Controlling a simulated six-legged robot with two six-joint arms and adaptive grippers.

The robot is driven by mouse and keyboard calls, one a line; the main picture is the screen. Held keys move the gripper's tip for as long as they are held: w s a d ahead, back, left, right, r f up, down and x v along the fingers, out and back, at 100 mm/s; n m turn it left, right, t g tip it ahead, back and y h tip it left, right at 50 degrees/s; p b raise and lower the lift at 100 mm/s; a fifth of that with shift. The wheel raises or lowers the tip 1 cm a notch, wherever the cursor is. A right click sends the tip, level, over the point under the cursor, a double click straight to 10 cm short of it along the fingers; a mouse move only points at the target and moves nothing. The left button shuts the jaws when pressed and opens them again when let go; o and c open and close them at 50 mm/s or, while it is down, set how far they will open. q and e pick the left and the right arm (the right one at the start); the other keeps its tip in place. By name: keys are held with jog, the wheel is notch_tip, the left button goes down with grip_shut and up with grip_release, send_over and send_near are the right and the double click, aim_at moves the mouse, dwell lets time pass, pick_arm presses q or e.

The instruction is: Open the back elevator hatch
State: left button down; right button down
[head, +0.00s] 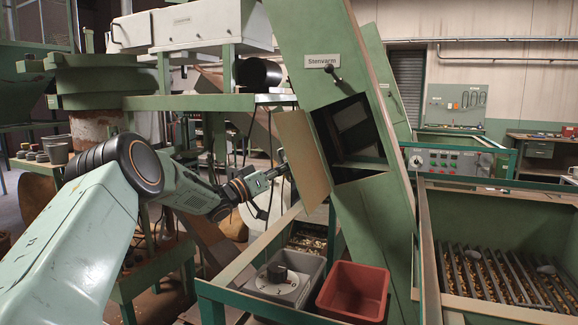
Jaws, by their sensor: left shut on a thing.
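A slanted green elevator casing (365,215) with a "Stenvarm" label stands in the middle of the head view. Its hatch door (303,160), a tan panel, is swung out to the left. The hatch opening (352,135) shows dark inside. My left gripper (281,171) is at the left side of the door and shut on it. The exact part it grips is hidden or too small to make out. My right gripper is not in view.
A red bin (353,290) and a grey bin (284,281) stand below the door. A hopper (505,225) with a grate over nuts is at the right. A control panel (455,161) is behind. A second slanted green casing (384,75) stands behind the first.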

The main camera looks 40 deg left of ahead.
pick_arm(q)
jog(key=shift+d, duration=0.15)
jog(key=c, duration=1.9)
grip_release()
jog(key=shift+s, duration=0.1)
jog(key=o, duration=0.4)
jog(key=shift+s+r, duration=0.2)
jog(key=shift+s, duration=0.2)
jog(key=shift+o, duration=0.2)
jog(key=shift+w+f, duration=0.15)
jog(key=shift+w, duration=0.2)
jog(key=v, duration=1.2)
